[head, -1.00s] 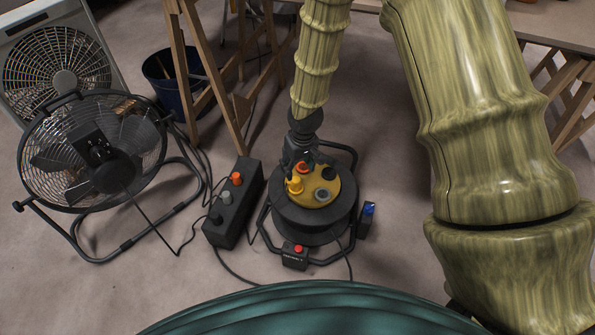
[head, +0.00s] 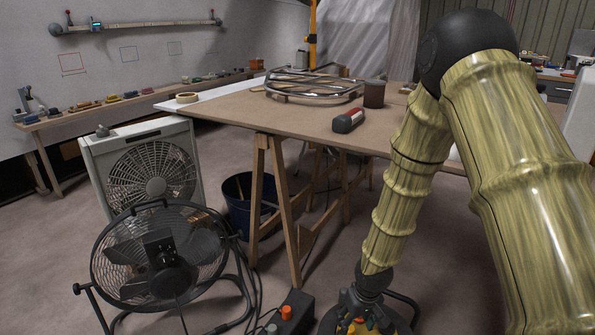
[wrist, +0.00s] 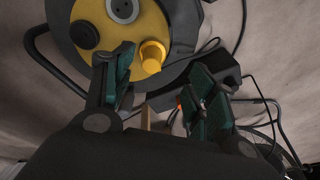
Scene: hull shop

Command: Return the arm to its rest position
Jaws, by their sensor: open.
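My bamboo-patterned arm (head: 400,180) reaches down from the right to a dark cable reel (head: 345,325) at the bottom edge of the head view. My gripper (wrist: 165,65) is open in the wrist view, with dark green pads on its two fingers. The reel's yellow face (wrist: 180,20) lies just beyond the fingertips. The reel's lower part is cut off in the head view.
A round floor fan (head: 160,258), a box fan (head: 150,165) and a blue bucket (head: 240,205) stand left of the arm. A dark box with an orange knob (head: 290,312) is beside the reel. A trestle table (head: 225,113) stands behind, bearing a red-grey tool (head: 349,121).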

